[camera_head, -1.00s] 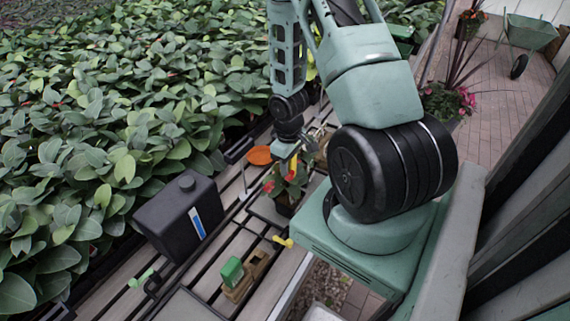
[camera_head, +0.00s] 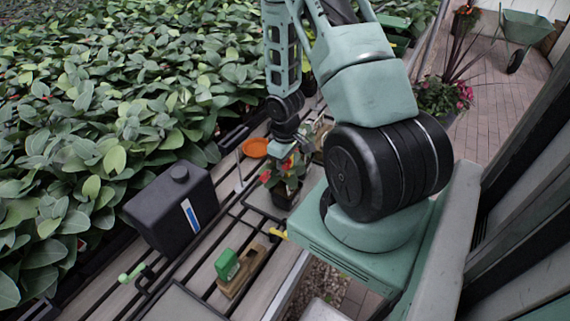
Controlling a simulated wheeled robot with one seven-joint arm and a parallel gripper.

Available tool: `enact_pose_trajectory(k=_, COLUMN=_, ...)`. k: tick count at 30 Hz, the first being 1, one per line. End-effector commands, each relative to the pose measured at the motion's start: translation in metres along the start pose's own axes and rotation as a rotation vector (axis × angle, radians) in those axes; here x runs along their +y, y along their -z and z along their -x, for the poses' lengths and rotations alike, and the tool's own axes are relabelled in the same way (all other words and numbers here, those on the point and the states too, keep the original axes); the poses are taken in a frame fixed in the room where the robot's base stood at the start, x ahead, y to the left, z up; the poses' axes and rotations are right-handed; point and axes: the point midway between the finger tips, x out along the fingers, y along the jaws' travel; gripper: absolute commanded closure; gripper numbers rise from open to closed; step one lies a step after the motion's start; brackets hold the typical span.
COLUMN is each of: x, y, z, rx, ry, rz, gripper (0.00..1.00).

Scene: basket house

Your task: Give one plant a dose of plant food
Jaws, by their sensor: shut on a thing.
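A small potted plant (camera_head: 290,188) with green leaves and red blooms stands in a dark pot on the slatted bench. My gripper (camera_head: 285,156) is right over the plant, pointing down, with its tips at the height of the upper leaves. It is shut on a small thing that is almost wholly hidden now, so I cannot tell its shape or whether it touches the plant. A black jug (camera_head: 165,215) with a cap and a blue-and-white stripe stands to the left; I cannot tell whether it holds plant food.
An orange dish (camera_head: 255,148) lies just behind the plant. A green block (camera_head: 228,265) sits in a wooden holder at the front, near a yellow piece (camera_head: 278,234). A pale green-handled item (camera_head: 132,274) lies left. Dense foliage (camera_head: 80,120) borders the bench.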

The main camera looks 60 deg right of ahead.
Motion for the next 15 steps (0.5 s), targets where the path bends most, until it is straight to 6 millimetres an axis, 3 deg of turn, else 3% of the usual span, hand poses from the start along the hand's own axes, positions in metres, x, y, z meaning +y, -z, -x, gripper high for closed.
enact_pose_trajectory(k=15, x=0.0000, y=0.0001, z=-0.0036, rx=0.000, ry=0.000, rz=0.000, gripper=0.86)
